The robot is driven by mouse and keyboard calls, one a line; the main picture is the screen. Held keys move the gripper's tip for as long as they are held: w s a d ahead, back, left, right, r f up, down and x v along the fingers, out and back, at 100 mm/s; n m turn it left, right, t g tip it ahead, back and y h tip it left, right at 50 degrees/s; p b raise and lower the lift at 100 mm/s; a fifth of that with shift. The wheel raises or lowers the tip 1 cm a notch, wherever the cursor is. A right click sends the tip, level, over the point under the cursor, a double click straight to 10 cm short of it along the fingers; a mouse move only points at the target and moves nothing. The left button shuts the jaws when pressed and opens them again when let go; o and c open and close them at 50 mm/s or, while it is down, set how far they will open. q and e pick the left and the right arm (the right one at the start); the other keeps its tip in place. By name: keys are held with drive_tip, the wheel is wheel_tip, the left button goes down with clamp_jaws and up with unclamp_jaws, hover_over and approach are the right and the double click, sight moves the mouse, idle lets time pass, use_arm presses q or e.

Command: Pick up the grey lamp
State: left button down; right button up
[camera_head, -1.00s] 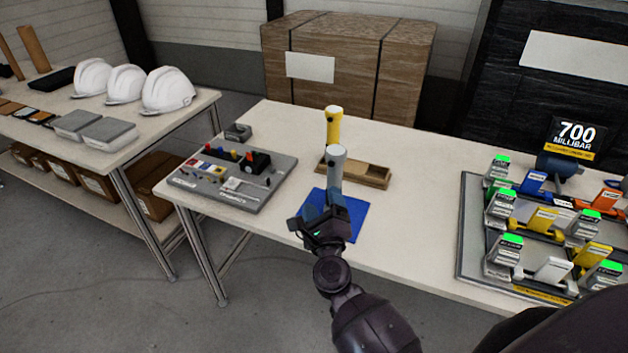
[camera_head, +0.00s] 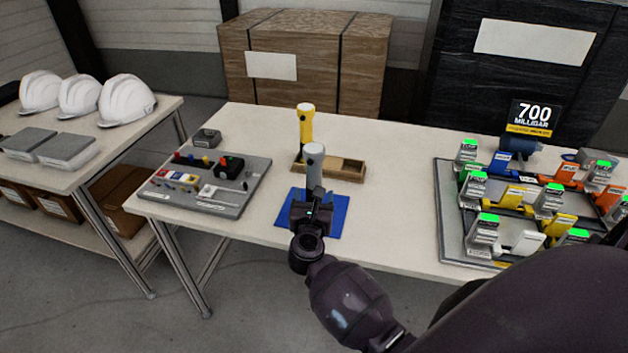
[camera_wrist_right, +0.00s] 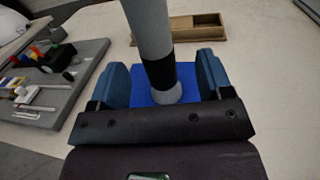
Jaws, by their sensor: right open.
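The grey lamp (camera_head: 315,165) stands upright on a blue mat (camera_head: 338,222) on the middle table. Its lower part is hidden in the head view by my right gripper (camera_head: 314,205), which is in front of it. In the right wrist view, the lamp's grey body with a black band (camera_wrist_right: 160,72) rises between the two blue fingers of my open right gripper (camera_wrist_right: 164,80). A gap shows on both sides of the lamp. My left gripper is not in view.
A yellow lamp (camera_head: 306,130) stands behind, by a wooden tray (camera_head: 348,170). A grey panel with small coloured parts (camera_head: 225,205) lies to the left. A rack of tagged items (camera_head: 448,225) is on the right. Free tabletop lies between mat and rack.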

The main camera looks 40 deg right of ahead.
sight(314, 185)
drive_tip(key=shift+w+d, duration=0.3)
drive_tip(key=shift+w, duration=0.15)
drive_tip(key=shift+f+x, duration=0.2)
drive_tip(key=shift+x, duration=2)
drive_tip(key=shift+w+a, duration=0.15)
drive_tip(key=shift+a, duration=0.05)
drive_tip(key=shift+c, duration=0.5)
